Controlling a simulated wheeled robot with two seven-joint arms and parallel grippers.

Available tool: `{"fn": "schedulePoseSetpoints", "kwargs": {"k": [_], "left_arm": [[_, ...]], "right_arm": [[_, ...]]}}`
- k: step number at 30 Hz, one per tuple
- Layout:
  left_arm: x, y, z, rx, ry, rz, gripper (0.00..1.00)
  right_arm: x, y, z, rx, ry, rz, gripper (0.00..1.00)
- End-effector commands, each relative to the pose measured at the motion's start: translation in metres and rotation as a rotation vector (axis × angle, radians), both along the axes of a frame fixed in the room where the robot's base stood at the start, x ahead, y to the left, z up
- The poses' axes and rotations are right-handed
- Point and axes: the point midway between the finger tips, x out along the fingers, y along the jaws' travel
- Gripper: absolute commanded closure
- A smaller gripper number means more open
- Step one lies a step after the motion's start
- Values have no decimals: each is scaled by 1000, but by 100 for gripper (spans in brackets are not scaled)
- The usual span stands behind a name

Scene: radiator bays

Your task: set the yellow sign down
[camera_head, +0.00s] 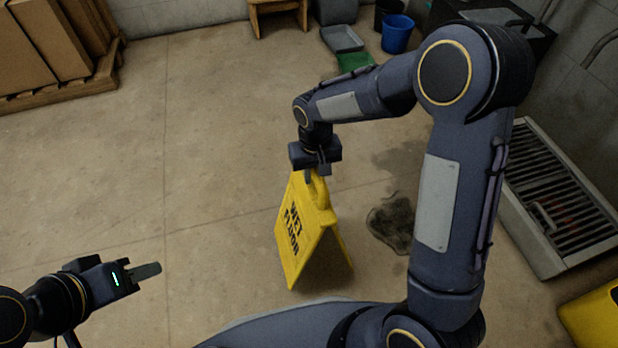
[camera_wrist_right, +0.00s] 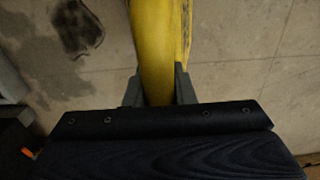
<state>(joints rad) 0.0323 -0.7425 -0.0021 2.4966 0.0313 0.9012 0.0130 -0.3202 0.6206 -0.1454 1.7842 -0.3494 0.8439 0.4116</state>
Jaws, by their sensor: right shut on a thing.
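The yellow sign (camera_head: 298,228) reads "WET FLOOR" and is an A-frame with its legs spread, upright near the middle of the head view. My right gripper (camera_head: 317,172) is shut on its top handle from above. In the right wrist view the yellow handle (camera_wrist_right: 158,50) runs between the two fingers of the right gripper (camera_wrist_right: 159,88). I cannot tell whether the sign's feet touch the floor. My left gripper (camera_head: 148,271) is at the lower left, away from the sign. Its finger opening cannot be made out.
A dark wet patch (camera_head: 392,222) lies on the floor right of the sign. A blue bucket (camera_head: 397,34) and grey tray (camera_head: 342,39) are at the back. Floor at left is clear.

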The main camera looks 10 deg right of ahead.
Motion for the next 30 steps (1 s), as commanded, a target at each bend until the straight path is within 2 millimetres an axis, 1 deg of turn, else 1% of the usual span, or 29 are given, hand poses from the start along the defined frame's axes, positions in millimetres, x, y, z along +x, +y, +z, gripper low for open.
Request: {"fn": "schedulePoseSetpoints", "kwargs": {"k": [2,6,9,16,21,22,26,27,30], "left_arm": [[0,0,-7,0,-1,0,64],[0,0,-27,0,0,0,64],[0,0,-35,0,0,0,64],[0,0,-32,0,-1,0,64],[0,0,-35,0,-1,0,64],[0,0,-34,0,-1,0,64],[0,0,-34,0,0,0,64],[0,0,-34,0,0,0,64],[0,0,-34,0,0,0,64]], "right_arm": [[0,2,-7,1,-2,1,100],[-1,5,-30,0,0,2,100],[-2,7,-39,1,-1,2,100],[-2,7,-36,1,-2,1,100],[-2,7,-41,1,-1,1,100],[-2,6,-41,0,0,1,74],[-2,6,-40,0,0,0,57],[-2,6,-40,0,0,0,55],[-2,6,-40,0,0,0,55]]}}
